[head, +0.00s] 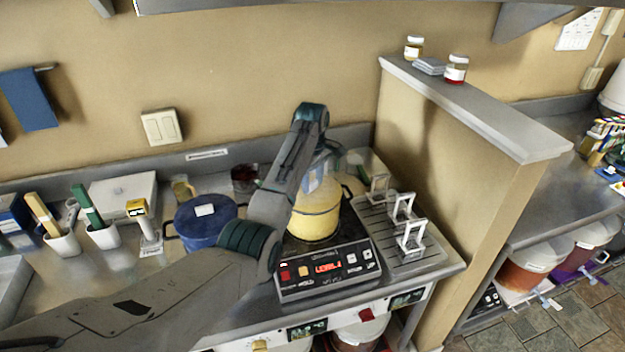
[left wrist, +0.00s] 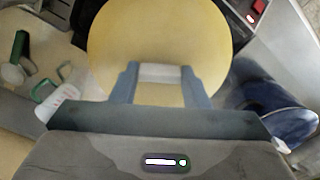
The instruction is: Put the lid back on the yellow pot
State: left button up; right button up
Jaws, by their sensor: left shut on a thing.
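The yellow pot (head: 316,217) stands on a black hot plate (head: 330,268) with a lit red display. My left arm reaches over it from the left and hides part of its top. In the left wrist view, my left gripper (left wrist: 160,88) is shut on the pale handle (left wrist: 160,72) at the middle of a round yellow lid (left wrist: 160,35). In the head view, my left gripper (head: 319,178) is just above the pot, partly behind my arm. I cannot tell whether the lid touches the pot's rim. My right gripper is not in view.
A blue pot (head: 203,232) stands left of the yellow pot. A metal rack (head: 410,237) sits on a grooved board to the right, beside a partition wall (head: 440,150). Tool cups (head: 62,243) and a white box (head: 122,192) are at the left.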

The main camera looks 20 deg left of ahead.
pick_arm(q)
jog(key=o, duration=1.6)
jog(key=shift+r, duration=3.55)
grip_shut()
jog(key=shift+f, duration=0.45)
